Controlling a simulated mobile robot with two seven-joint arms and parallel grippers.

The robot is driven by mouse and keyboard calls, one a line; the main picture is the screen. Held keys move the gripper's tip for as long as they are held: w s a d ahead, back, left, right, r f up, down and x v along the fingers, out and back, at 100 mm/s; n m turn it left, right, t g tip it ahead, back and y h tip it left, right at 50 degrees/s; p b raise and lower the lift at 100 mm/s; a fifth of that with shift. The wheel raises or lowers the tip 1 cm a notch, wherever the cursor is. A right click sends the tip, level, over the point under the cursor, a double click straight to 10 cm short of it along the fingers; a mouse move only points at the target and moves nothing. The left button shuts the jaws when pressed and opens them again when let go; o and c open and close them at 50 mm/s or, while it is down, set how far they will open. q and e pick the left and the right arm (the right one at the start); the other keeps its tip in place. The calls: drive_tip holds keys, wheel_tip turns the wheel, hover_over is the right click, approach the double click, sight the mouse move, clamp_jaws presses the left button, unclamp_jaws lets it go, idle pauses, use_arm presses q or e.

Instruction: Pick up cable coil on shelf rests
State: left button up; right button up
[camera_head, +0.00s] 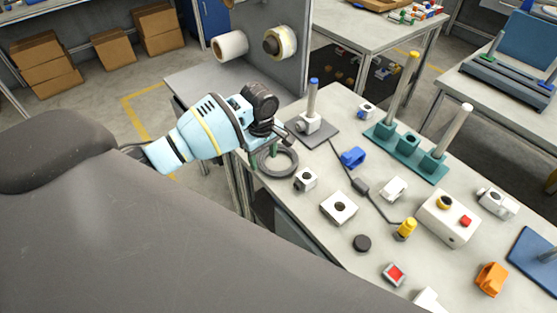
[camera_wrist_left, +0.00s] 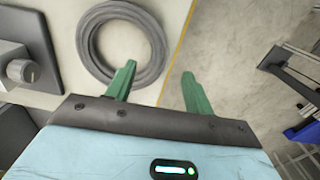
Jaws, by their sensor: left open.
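The cable coil is a dark grey ring (camera_head: 283,173) lying flat near the left edge of the grey table. In the left wrist view the coil (camera_wrist_left: 85,45) is at the top, left of centre. My left gripper (camera_head: 263,157) is open, with green fingers, at the coil's near-left side. In the left wrist view the gripper (camera_wrist_left: 159,68) has one finger over the coil's inner side and the other outside it, past the table edge. No part of the coil is gripped. I cannot tell the height of the fingertips above it. My right gripper is not in view.
A grey stand with a blue-tipped post (camera_head: 313,98) stands just behind the coil. A small white block (camera_head: 305,180) lies right of it. A blue part (camera_head: 353,157), a black cable (camera_head: 378,208) and a green post rack (camera_head: 410,150) are farther right.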

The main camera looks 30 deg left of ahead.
sight(264, 168)
use_arm(q)
wheel_tip(264, 168, down, 4)
drive_tip(key=shift+c, duration=0.4)
drive_tip(key=shift+r, duration=0.1)
drive_tip(key=c, duration=1)
